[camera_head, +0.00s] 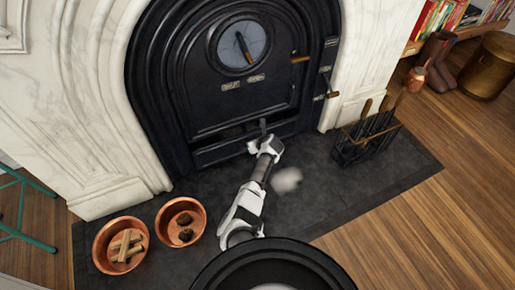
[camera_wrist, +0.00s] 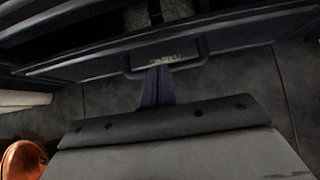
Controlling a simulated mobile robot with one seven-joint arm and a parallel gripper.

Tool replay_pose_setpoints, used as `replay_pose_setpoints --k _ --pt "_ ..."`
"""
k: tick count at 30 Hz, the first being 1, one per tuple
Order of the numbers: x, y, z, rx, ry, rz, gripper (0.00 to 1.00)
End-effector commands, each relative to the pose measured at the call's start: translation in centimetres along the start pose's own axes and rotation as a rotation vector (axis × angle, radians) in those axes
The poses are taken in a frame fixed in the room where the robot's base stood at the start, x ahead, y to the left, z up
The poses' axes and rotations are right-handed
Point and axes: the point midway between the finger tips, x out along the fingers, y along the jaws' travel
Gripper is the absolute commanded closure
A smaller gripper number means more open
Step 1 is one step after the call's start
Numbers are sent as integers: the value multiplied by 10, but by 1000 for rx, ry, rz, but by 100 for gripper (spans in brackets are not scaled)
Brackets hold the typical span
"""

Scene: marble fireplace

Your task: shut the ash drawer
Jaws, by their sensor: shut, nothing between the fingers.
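The ash drawer (camera_head: 222,151) is a wide black front low in the black fireplace, just above the dark hearth. In the wrist view the drawer front (camera_wrist: 235,38) runs across the top, with a bar handle and a small label in its middle. Behind its top edge a dark gap with grey patches shows, so it looks partly out; how far is unclear. My gripper (camera_head: 263,126) is at the drawer's right half. Its fingers (camera_wrist: 158,72) are together and empty, with the tips at the handle. I cannot tell whether they touch it.
Two copper bowls, one with split wood (camera_head: 121,229) and one with dark lumps (camera_head: 180,221), stand on the hearth at left. A fire-tool rack (camera_head: 366,135) stands at right. White marble (camera_head: 95,110) frames the fireplace.

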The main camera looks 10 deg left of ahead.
Motion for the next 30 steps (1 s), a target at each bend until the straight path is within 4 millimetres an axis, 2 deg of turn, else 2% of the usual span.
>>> replay_pose_setpoints --k 1,10,16,30 --pt "10 0 -5 0 -1 0 100" --pt "28 0 17 1 -1 0 100" --pt "32 0 25 0 1 0 100" --pt "36 0 30 2 0 0 100"
